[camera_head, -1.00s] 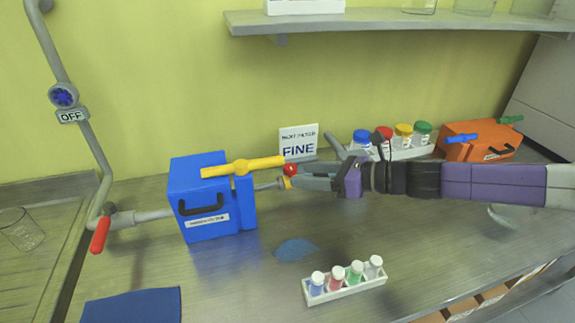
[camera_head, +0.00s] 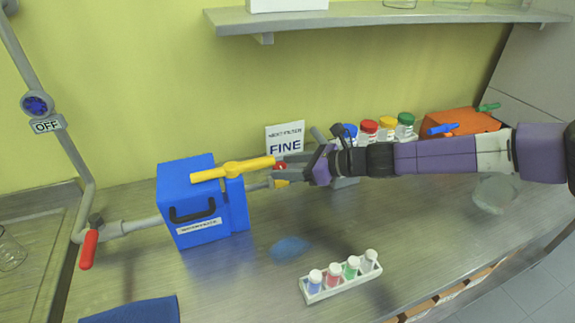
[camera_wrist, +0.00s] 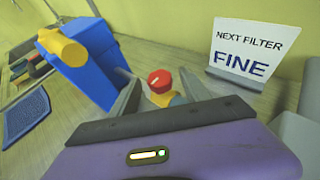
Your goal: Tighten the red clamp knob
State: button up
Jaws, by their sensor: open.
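The red clamp knob (camera_head: 280,166) is at the right end of the pipe leaving the blue filter box (camera_head: 190,190). In the wrist view the round red knob (camera_wrist: 160,80) sits on a yellow clamp piece (camera_wrist: 165,98). My gripper (camera_head: 284,172) reaches in from the right and is open. In the wrist view one finger is left of the knob and the other right of it, with gaps visible. I cannot tell how deep the knob is between the fingers. The fingers partly hide the clamp in the head view.
A yellow handle (camera_head: 232,169) lies across the blue box. A "NEXT FILTER FINE" sign (camera_head: 285,139) stands behind the gripper. A vial rack (camera_head: 342,283) is in front, capped jars (camera_head: 387,124) and an orange box (camera_head: 462,122) behind.

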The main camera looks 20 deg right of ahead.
grip_shut()
jog(key=shift+s+a+m+t+h, duration=0.1)
jog(key=shift+a+m+t+h, duration=0.05)
jog(key=shift+m+t+h, duration=0.2)
jog(key=m+h, duration=0.1)
jog(key=m+t+h, duration=0.1)
jog(key=shift+s+a+m+t, duration=0.2)
jog(key=shift+a+m+t, duration=0.05)
jog(key=shift+a+m, duration=0.1)
jog(key=m+h, duration=0.1)
jog(key=h, duration=0.1)
jog(key=m+t+h+p, duration=0.1)
jog(key=m+h, duration=0.1)
jog(key=shift+s+a+r+t, duration=0.1)
jog(key=shift+a+t, duration=0.2)
jog(key=shift+a, duration=0.05)
jog(key=m+h+p, duration=0.1)
jog(key=h, duration=0.1)
jog(key=m+h, duration=0.2)
jog(key=shift+a+m+p, duration=0.3)
jog(key=shift+p, duration=0.1)
jog(key=shift+a+m+h+p, duration=0.1)
jog(key=shift+m+h+p, duration=0.5)
jog(key=shift+m+h, duration=0.85)
jog(key=shift+g, duration=0.4)
